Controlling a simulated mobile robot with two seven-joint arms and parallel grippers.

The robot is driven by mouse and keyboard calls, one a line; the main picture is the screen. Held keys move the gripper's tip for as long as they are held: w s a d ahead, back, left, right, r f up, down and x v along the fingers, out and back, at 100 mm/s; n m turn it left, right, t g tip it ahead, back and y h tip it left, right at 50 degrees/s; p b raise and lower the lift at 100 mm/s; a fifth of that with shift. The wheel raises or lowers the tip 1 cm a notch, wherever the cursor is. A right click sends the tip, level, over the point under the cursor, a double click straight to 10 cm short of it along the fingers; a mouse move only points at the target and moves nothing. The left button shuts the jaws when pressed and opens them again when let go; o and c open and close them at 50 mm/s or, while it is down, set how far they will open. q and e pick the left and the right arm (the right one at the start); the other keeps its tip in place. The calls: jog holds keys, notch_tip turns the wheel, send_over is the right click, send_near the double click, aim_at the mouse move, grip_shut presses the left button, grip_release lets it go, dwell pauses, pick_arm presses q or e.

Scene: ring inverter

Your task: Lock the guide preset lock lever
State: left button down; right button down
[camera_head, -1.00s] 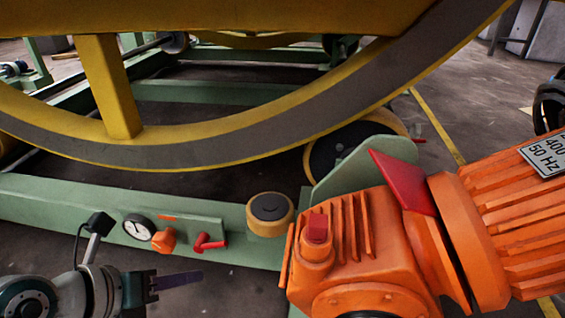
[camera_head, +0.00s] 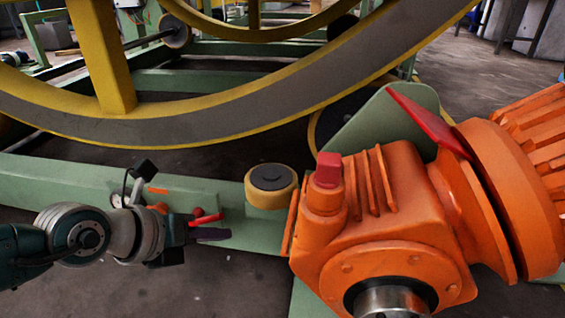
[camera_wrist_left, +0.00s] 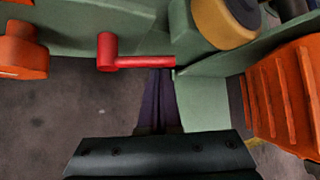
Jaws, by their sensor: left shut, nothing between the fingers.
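The red lever (camera_head: 207,219) is on the front of the green frame, left of the yellow roller. In the left wrist view the red lever (camera_wrist_left: 135,64) has its round hub at the left and its handle pointing right. My left gripper (camera_head: 213,234) is shut and empty, with its dark fingers just below the lever in the head view. In the left wrist view the fingertips (camera_wrist_left: 160,75) reach the underside of the handle; I cannot tell whether they touch it. My right gripper is out of view.
An orange knob (camera_wrist_left: 22,50) is left of the lever. The yellow roller (camera_head: 270,186) stands to its right on the green frame (camera_head: 60,190). The large orange gearmotor (camera_head: 380,230) blocks the right side. The big yellow wheel (camera_head: 200,130) hangs behind.

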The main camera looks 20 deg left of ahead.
pick_arm(q)
jog(key=shift+a+r, duration=0.5)
jog(key=shift+r, duration=0.15)
jog(key=shift+d, duration=0.1)
